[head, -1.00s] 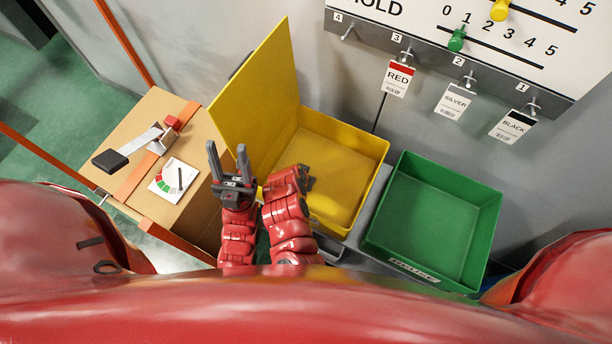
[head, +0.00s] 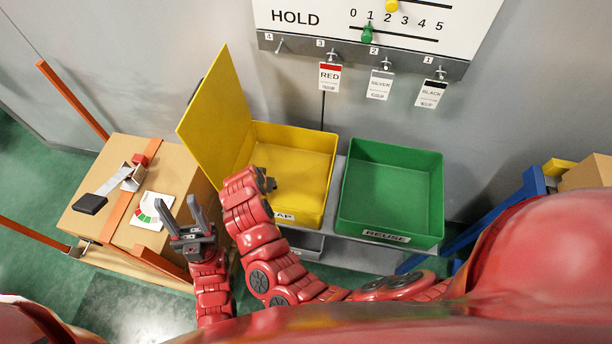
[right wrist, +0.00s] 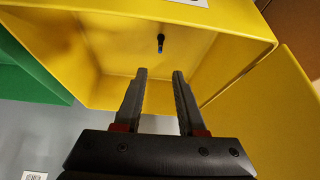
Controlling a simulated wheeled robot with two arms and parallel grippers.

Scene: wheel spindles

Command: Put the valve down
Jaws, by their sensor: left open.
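A small dark, stem-like piece (right wrist: 160,43), which may be the valve, is inside the yellow bin (right wrist: 120,40) in the right wrist view. My right gripper (right wrist: 160,73) is open, its fingers apart with nothing between them, pointing into the bin near that piece. In the head view my right wrist hides most of that gripper at the left part of the yellow bin (head: 310,155), and the piece cannot be made out. My left gripper (head: 181,202) is open and empty, between the cardboard box and my right arm.
A green bin (head: 395,190) marked REUSE stands right of the yellow one. The yellow bin's raised panel (head: 215,115) stands at its left. A cardboard box (head: 85,215) with a dial card (head: 152,212) is further left. A board with tags (head: 365,55) hangs behind.

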